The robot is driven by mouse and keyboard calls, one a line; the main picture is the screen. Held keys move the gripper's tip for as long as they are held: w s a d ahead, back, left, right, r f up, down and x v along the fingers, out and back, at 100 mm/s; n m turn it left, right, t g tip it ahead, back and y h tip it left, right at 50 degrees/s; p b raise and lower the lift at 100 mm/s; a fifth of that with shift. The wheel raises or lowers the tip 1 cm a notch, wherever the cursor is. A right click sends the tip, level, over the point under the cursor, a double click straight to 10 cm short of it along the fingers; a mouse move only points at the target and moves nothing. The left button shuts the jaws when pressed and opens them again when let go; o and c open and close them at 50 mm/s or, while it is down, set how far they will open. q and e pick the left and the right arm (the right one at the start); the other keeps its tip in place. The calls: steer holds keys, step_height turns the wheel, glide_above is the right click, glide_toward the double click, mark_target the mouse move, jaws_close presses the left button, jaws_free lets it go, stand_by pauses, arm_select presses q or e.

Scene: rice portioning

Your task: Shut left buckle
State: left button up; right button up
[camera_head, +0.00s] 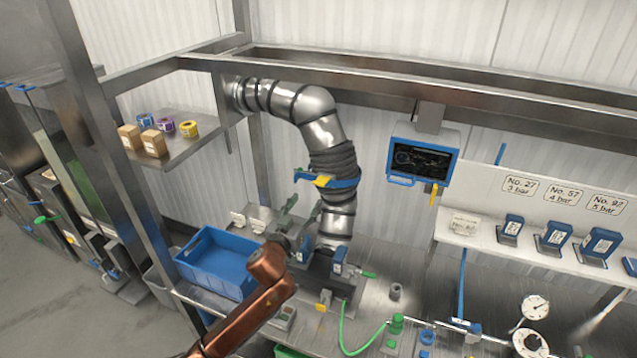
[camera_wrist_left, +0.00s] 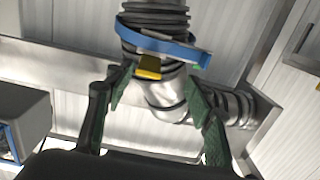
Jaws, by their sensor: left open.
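A blue band (camera_head: 345,184) circles the grey ribbed sleeve on the steel pipe, with a yellow latch tab (camera_head: 322,180) at its front. In the left wrist view the band (camera_wrist_left: 170,43) and yellow tab (camera_wrist_left: 149,67) are beyond my fingers; one band end sticks out at right. My left gripper (camera_head: 302,210) is open below the band, its green fingers pointing up, apart from the tab. In the left wrist view my left gripper (camera_wrist_left: 160,88) shows nothing between its tips. I cannot tell whether this tab is the left buckle. My right gripper is not in view.
A blue crate (camera_head: 218,262) stands left of my arm. Blue clips (camera_head: 338,259) sit at the pipe's foot. A screen (camera_head: 422,158) hangs at right, and a shelf (camera_head: 172,150) with boxes and rolls is at left. A green hose (camera_head: 346,338) lies on the steel bench.

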mark_target(318, 183)
arm_select(q)
steer(key=shift+h, duration=0.4)
steer(key=shift+w+d+r, duration=0.45)
steer(key=shift+w+d, duration=0.15)
steer(key=shift+w, duration=0.75)
steer(key=shift+w+d+r, duration=0.45)
steer(key=shift+w+d, duration=0.2)
steer(key=shift+w, duration=0.7)
steer(key=shift+w+d+r, duration=0.45)
steer(key=shift+w+d, duration=0.15)
steer(key=shift+w, duration=0.75)
steer(key=shift+c, duration=0.3)
jaws_close()
